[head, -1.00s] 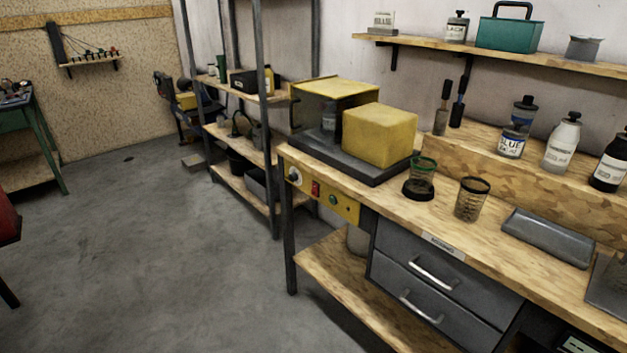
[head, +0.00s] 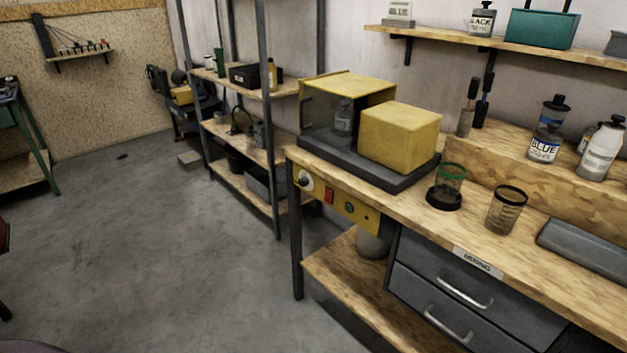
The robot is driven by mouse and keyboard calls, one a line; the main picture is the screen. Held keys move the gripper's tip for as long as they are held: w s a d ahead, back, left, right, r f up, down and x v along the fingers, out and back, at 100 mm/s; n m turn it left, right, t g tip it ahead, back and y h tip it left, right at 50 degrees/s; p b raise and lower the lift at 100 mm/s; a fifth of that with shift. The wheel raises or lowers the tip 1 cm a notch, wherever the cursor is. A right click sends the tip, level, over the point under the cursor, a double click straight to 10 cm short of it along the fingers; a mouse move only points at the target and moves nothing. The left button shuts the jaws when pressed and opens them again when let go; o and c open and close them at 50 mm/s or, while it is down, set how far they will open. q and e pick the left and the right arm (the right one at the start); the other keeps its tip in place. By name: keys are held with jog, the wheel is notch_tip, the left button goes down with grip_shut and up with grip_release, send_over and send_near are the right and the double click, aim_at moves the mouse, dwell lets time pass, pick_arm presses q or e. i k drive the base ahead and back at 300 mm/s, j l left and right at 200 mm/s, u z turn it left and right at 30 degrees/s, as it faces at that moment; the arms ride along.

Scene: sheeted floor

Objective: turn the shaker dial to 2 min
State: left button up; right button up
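The shaker (head: 398,181) is a yellow machine on a dark base at the left end of the wooden bench. Its yellow control panel (head: 362,213) is on the bench's front edge below it. The pale round dial (head: 306,180) is at the panel's left end; its markings are too small to read. A red switch (head: 328,195) and a dark green button (head: 349,207) sit to its right. A bottle (head: 343,116) stands inside the shaker's open yellow housing. Neither of my grippers is in view.
Grey drawers (head: 455,312) are below. A metal shelf rack (head: 266,150) stands behind left. The floor (head: 170,260) left of the bench is open.

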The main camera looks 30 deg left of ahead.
aim_at(303, 182)
jog(key=i+j+z, duration=0.1)
jog(key=j+z, duration=0.15)
jog(key=j, duration=0.6)
jog(key=j+z, duration=0.25)
jog(key=j, duration=0.65)
jog(key=j+z, duration=0.15)
jog(key=j, duration=3.1)
jog(key=k, duration=0.05)
